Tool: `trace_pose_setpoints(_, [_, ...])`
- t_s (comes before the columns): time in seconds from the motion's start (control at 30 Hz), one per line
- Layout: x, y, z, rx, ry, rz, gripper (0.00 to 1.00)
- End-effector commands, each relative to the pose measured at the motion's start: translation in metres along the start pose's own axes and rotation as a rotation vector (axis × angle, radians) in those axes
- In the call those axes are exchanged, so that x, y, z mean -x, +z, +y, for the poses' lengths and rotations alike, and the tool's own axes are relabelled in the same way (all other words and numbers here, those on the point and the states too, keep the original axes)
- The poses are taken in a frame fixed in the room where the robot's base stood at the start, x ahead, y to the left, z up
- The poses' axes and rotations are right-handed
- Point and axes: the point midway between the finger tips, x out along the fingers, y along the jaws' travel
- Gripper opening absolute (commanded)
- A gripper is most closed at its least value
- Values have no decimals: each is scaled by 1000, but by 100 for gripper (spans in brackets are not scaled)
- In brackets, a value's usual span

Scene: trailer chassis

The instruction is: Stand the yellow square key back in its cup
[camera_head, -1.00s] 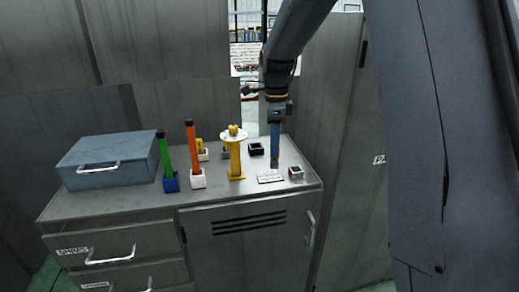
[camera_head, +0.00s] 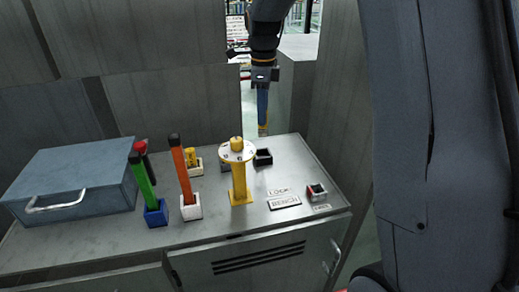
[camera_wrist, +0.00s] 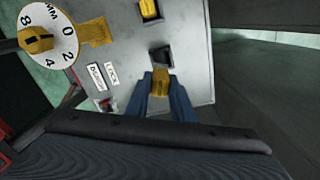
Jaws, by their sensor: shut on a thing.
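My gripper (camera_head: 263,122) hangs down with its blue fingers shut on the yellow square key (camera_wrist: 160,84). Only a short part of the key shows between and below the fingertips. In the head view the key's end (camera_head: 263,130) appears above and behind a black square cup (camera_head: 263,157). That cup looks empty. In the wrist view the black cup (camera_wrist: 161,58) lies just beyond the key, apart from it. The height of the key over the bench is hard to tell.
A yellow dial post (camera_head: 239,185) stands left of the black cup. Green (camera_head: 142,180) and orange (camera_head: 180,170) sticks stand in cups further left. Another yellow piece (camera_head: 192,158) sits in a pale cup. A blue-grey box (camera_head: 70,185) stands at far left.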

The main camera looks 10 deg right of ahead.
Motion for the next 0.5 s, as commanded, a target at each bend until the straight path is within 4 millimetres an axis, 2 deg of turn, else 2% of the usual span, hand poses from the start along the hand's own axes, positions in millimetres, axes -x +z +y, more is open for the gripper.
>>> trace_pose_setpoints(0.07, [-5, -2, 0, -3, 3, 1, 0])
trace_pose_setpoints(0.33, [-50, -8, -2, -13, 5, 2, 0])
trace_pose_setpoints(0.5, [-64, -8, -3, -13, 1, 1, 0])
